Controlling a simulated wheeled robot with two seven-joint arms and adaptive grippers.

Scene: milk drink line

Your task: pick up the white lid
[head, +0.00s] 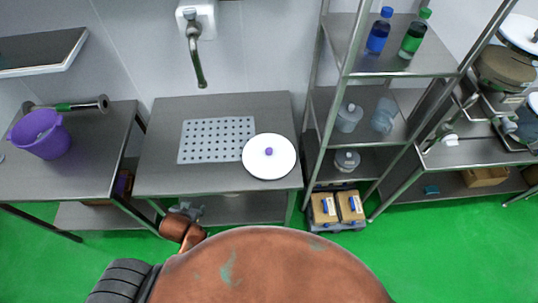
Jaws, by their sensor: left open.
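The white lid (262,168) is round with a small purple knob in its middle. It lies flat on the right part of the middle steel table, partly over the edge of a perforated grey plate. My left gripper (187,210) is small and dark at the table's front edge, below and to the left of the lid. It is open, apart from the lid, and its fingers are hard to make out. My right gripper does not show.
The perforated plate (205,140) lies on the middle table (160,180). A tap (198,65) hangs above it. A purple bucket (40,135) stands on the left table. A shelf rack (345,95) with bottles and jars stands close on the right.

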